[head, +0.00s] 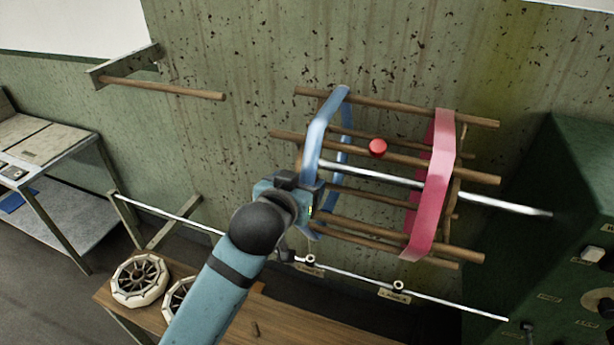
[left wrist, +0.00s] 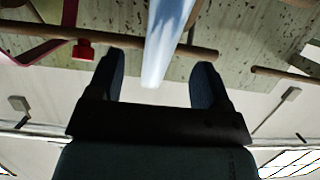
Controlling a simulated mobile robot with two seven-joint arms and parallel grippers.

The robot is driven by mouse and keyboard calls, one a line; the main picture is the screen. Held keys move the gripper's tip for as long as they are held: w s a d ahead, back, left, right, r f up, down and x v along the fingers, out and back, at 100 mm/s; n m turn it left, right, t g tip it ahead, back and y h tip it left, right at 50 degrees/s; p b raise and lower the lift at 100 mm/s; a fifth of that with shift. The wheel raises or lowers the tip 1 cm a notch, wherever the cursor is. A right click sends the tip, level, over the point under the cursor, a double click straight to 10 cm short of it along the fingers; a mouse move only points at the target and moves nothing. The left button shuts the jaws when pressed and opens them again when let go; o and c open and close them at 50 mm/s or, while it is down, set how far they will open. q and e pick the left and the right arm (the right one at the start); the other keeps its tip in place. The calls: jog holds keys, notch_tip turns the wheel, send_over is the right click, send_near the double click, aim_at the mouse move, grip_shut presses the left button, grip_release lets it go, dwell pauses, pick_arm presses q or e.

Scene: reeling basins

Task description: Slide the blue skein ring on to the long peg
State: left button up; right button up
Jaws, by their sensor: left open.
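The blue skein ring (head: 315,135) hangs around the left end of a wooden reel (head: 390,155). My left gripper (head: 303,190) is at the ring's lower left side. In the left wrist view its fingers (left wrist: 157,78) are open, one on each side of a strip of the blue ring (left wrist: 168,40), with gaps showing on both sides. The gripper hides part of the ring in the head view. A long wooden peg (head: 165,88) sticks out to the right from a wall bracket (head: 125,66) at the upper left, with nothing on it. My right gripper is out of view.
A pink ring (head: 436,180) is around the reel's right end. A red knob (head: 378,147) sits between the rings. A green cabinet (head: 565,190) stands at right. A thin metal rail (head: 430,288) runs below the reel, above a wooden bench (head: 285,320). The wall between peg and reel is clear.

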aim_at(307, 177)
pick_arm(q)
jog(key=shift+x, duration=2.3)
jog(key=c, duration=1.3)
jog(key=shift+o, duration=0.2)
